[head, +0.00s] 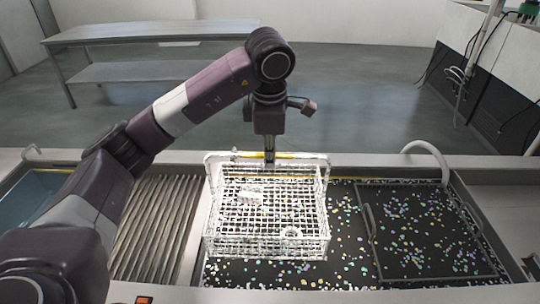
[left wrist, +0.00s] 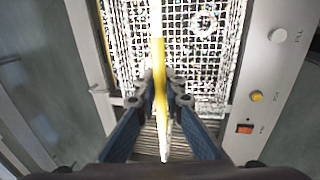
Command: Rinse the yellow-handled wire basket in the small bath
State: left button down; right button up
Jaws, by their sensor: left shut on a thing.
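The white wire basket (head: 267,222) hangs level over the left part of the dark tank (head: 345,225). Small pale metal-like parts lie in it, one of them ring-shaped. Its yellow handle bar (head: 284,155) runs along the top, and in the left wrist view the yellow bar (left wrist: 159,60) passes between the fingers. My left gripper (left wrist: 160,98) is shut on this bar; in the head view it points straight down at the basket's far side. A small blue bath (head: 40,192) is at the far left, partly hidden by my left arm. My right gripper is out of view.
A ribbed drainboard (head: 150,235) lies between the blue bath and the tank. A curved pipe (head: 432,152) rises at the back rim. The front panel has buttons and an orange switch (left wrist: 244,129).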

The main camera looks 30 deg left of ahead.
pick_arm(q)
jog(key=shift+r, duration=0.15)
notch_tip(320, 180, up, 8)
jog(key=p, duration=0.6)
jog(key=shift+r+p, duration=0.25)
jog(key=shift+p, duration=0.15)
jog(key=shift+a+f, duration=0.1)
jog(key=shift+a, duration=0.05)
